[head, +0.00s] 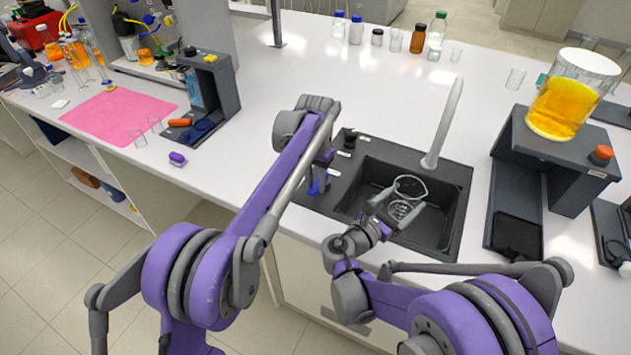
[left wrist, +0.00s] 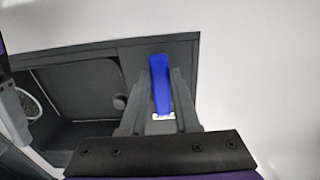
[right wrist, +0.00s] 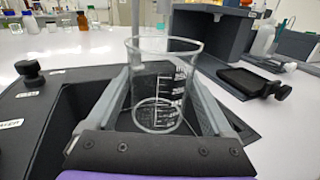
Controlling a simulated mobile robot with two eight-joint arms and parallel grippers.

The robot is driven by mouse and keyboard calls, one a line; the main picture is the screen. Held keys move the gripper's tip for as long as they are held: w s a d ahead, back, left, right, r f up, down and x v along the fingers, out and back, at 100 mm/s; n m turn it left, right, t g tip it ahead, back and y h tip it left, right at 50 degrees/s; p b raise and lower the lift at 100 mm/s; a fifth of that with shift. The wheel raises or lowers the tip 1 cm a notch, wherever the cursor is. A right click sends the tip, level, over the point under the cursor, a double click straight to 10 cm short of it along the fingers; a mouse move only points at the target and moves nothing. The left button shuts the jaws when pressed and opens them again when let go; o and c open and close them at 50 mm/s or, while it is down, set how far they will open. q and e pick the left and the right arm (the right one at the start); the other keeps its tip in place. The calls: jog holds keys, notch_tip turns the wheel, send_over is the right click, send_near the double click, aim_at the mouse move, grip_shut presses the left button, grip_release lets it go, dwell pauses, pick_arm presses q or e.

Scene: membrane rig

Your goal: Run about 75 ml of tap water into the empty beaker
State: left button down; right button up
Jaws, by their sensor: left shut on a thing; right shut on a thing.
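The clear glass beaker (head: 410,187) with white graduations is upright over the sink (head: 462,205). It also shows in the right wrist view (right wrist: 165,85). My right gripper (head: 400,210) is shut on the beaker, one finger along each side. I cannot make out any water in it or a stream from the tap spout. The grey spout (head: 446,120) rises at the sink's back edge and leans over the basin. My left gripper (left wrist: 160,100) is shut on a blue handle (left wrist: 161,85) on the dark panel left of the basin; the arm partly hides it in the head view.
A dark stand (head: 540,145) carrying a vessel of orange liquid (head: 560,108) is to the right of the sink. Bottles and glassware (head: 417,38) stand behind. A black knob (right wrist: 30,72) is on the panel.

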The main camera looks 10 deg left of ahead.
dwell(0.7)
pick_arm(q)
jog(key=a+m, duration=0.1)
jog(key=m, duration=0.1)
jog(key=w+m, duration=0.1)
jog(key=m, duration=0.1)
jog(key=shift+a, duration=0.35)
jog(key=shift+w+a+m, duration=0.3)
jog(key=shift+w+m, duration=0.1)
jog(key=shift+m, duration=0.75)
jog(key=shift+w+a+m, duration=0.25)
jog(key=shift+w+m, duration=0.15)
jog(key=shift+m, duration=0.75)
jog(key=c, duration=0.6)
grip_release()
jog(key=shift+c, duration=0.2)
notch_tip(320, 180, up, 12)
